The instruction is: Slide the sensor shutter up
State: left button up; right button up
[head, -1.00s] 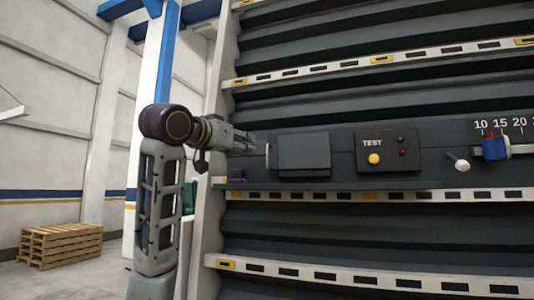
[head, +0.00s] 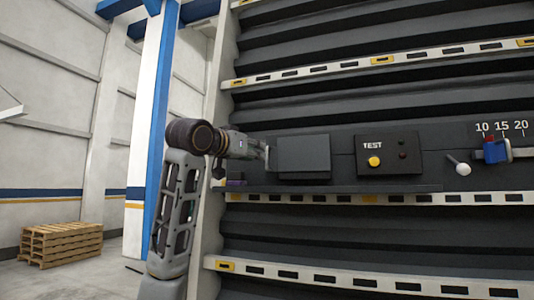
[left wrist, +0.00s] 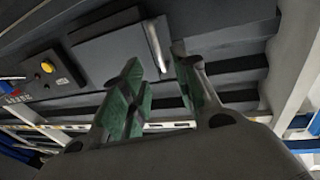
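The sensor shutter, a dark grey rectangular plate (head: 303,157), stands on the machine's front panel, left of the TEST box. In the left wrist view the plate (left wrist: 112,48) is at the upper left, with a pale grey bar handle (left wrist: 155,46) beside its edge. My left gripper (head: 264,152) is at the plate's left edge, by the handle. In the left wrist view my left gripper (left wrist: 160,62) is open, its green-padded fingers apart with the bar showing between their tips. Contact with the bar cannot be told. My right gripper is out of view.
Right of the plate is the TEST box (head: 388,151) with a yellow button. Farther right are a white-knobbed lever (head: 461,167) and a blue slider (head: 495,150) under a scale. A narrow ledge (head: 340,188) runs below the panel. Wooden pallets (head: 60,244) lie far left.

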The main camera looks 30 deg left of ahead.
aim_at(267, 166)
pick_arm(q)
jog(key=shift+w+a+p, duration=0.2)
jog(key=shift+w+p, duration=1.1)
jog(key=shift+w, duration=2.85)
grip_shut()
